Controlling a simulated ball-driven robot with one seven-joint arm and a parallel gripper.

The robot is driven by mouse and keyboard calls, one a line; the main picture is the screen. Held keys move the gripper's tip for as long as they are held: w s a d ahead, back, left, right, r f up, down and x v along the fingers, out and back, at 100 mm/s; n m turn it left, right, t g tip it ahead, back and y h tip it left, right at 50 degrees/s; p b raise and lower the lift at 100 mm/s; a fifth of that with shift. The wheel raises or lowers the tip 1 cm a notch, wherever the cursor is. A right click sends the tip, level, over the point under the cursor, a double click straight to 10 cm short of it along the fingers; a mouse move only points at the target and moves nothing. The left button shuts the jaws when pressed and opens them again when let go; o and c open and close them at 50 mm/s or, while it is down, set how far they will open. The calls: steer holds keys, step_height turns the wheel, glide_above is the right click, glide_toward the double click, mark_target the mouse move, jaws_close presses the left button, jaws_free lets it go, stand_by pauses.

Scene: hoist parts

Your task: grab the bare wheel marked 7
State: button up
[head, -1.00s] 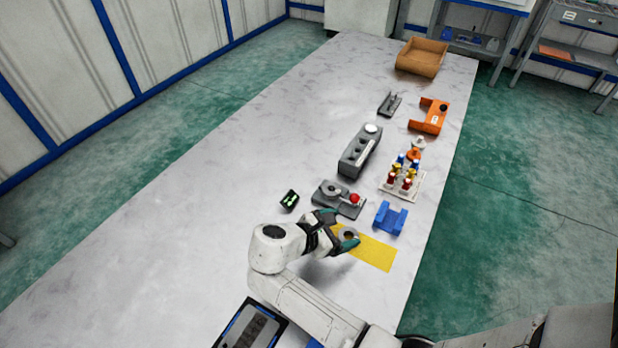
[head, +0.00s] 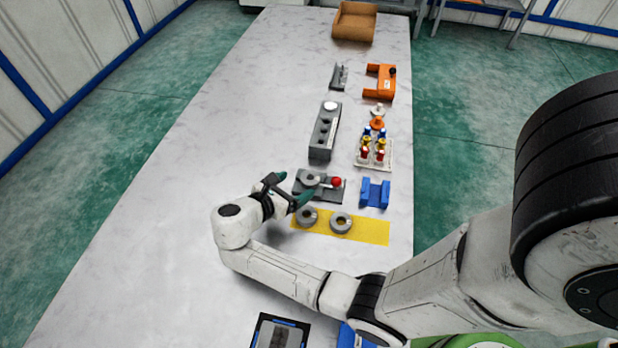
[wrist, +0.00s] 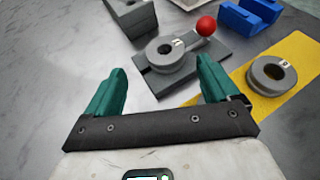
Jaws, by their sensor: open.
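Two bare grey wheels lie on the yellow mat (head: 365,232), a left one (head: 307,218) and a right one (head: 341,222). A third grey wheel (wrist: 165,54) sits on the dark grey fixture (wrist: 207,60) with the red ball knob (wrist: 206,26). In the wrist view, this wheel and one mat wheel (wrist: 271,75) carry small white marks, too small to read surely. My gripper (head: 292,190) is open and empty, at the fixture's left side and above and left of the mat. In the wrist view its fingers (wrist: 160,88) point toward the fixture; the other mat wheel is not clearly visible.
A blue bracket (head: 375,193) stands right of the fixture. Beyond are a grey block with holes (head: 323,135), a rack of coloured pieces (head: 374,152), an orange part (head: 381,82) and a brown bin (head: 355,22). The table's left side is clear.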

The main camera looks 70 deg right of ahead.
mark_target(312, 176)
steer(key=x, duration=0.2)
steer(key=p+x, duration=0.1)
steer(key=x, duration=0.1)
steer(key=shift+s+d+r, duration=0.15)
steer(key=shift+s, duration=0.3)
steer(key=shift+s+d+f, duration=0.1)
steer(key=shift+d+f, duration=0.1)
steer(key=shift+d, duration=0.2)
steer(key=c, duration=1.4)
steer(key=shift+r, duration=0.1)
